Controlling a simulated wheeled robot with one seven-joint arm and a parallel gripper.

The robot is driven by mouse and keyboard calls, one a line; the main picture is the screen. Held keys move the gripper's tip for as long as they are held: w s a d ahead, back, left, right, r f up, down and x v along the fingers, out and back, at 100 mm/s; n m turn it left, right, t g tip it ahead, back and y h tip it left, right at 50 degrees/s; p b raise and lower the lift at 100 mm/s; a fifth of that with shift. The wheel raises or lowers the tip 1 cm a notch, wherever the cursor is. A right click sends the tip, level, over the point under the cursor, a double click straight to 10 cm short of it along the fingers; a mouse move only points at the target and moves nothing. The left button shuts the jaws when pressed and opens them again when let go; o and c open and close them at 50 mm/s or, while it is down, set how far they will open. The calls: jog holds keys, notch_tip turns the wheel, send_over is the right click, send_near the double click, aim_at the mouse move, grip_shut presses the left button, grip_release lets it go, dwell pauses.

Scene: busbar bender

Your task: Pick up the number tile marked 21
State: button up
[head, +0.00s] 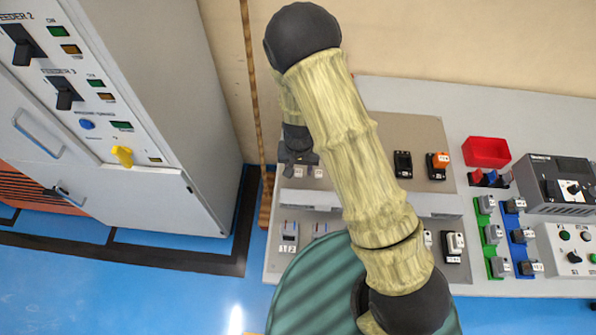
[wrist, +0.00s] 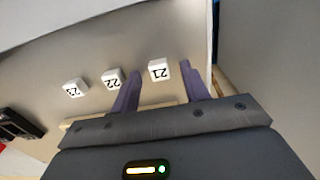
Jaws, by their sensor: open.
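The number tile marked 21 (wrist: 159,70) is a small white block with black digits, upside down in the wrist view. It sits on the beige panel near the panel's edge. My gripper (wrist: 160,80) is open, its two purple-grey fingers on either side of tile 21 in the picture, with nothing held. Whether the fingers are down at tile height is unclear. Tile 22 (wrist: 112,78) and tile 23 (wrist: 74,88) stand in a row to its left. In the head view my gripper (head: 298,158) is above small white tiles (head: 309,172) whose numbers are unreadable.
The left finger lies between tiles 21 and 22. A black device (wrist: 20,128) is at the wrist view's left. In the head view, a red bin (head: 487,151) and switch blocks stand right on the bench (head: 385,97); a grey cabinet (head: 170,85) stands left.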

aim_at(299, 170)
grip_shut()
jog(key=shift+r, duration=0.1)
notch_tip(299, 170, up, 10)
dwell(0.6)
jog(key=shift+b, duration=0.3)
